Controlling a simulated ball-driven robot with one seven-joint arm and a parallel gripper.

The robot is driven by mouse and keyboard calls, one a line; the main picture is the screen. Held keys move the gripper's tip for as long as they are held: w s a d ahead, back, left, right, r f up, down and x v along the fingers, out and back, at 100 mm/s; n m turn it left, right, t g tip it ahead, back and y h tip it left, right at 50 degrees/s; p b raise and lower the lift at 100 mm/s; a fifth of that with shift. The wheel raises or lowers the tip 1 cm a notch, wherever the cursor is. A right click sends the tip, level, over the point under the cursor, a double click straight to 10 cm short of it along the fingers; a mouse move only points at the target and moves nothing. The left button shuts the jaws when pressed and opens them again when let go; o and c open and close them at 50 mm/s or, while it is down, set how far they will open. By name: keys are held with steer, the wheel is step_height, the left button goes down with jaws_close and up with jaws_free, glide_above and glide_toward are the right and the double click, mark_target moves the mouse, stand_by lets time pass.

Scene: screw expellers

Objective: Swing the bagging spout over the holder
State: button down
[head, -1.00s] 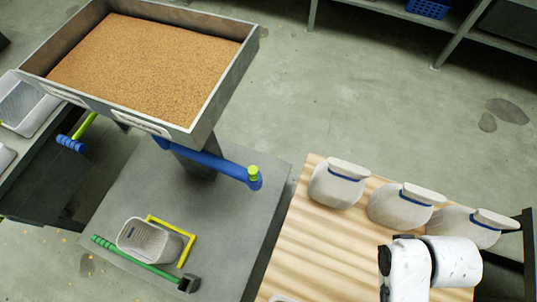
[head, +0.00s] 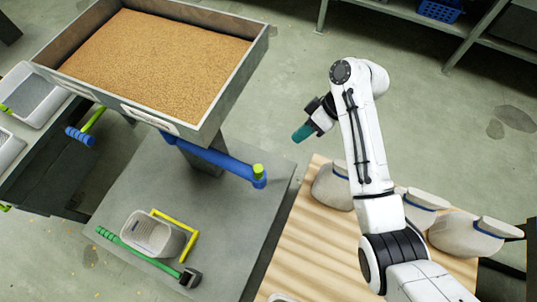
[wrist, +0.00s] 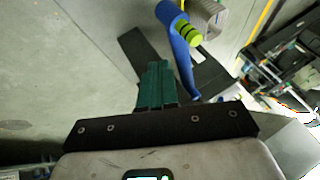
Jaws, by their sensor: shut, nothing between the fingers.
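The holder appears to be the yellow bracket (head: 193,241) on the grey platform, beside a pale ribbed bin (head: 152,234). The spout's tip is to the right of and behind the bracket, not over it. My gripper (head: 298,138) has teal fingers. It is shut and empty, right of the spout's tip and apart from it. In the wrist view the shut fingers (wrist: 155,85) point toward the blue spout (wrist: 178,38).
The hopper (head: 160,60) full of brown grain stands above the spout. Several filled sacks (head: 465,235) stand on the wooden table (head: 312,235) at right. The floor behind is clear.

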steer(key=shift+w+a+r+n, duration=0.35)
steer(key=shift+w+r+n, duration=0.05)
steer(key=shift+w+r, duration=0.3)
steer(key=s+a+f+p, duration=0.1)
steer(key=s+a+f, duration=0.4)
steer(key=a+f, duration=0.2)
steer(key=shift+s+a+f, duration=0.3)
steer(key=shift+a+f, duration=0.05)
steer(key=shift+f, duration=0.2)
steer(key=shift+s+p, duration=0.1)
steer(key=shift+p, duration=0.2)
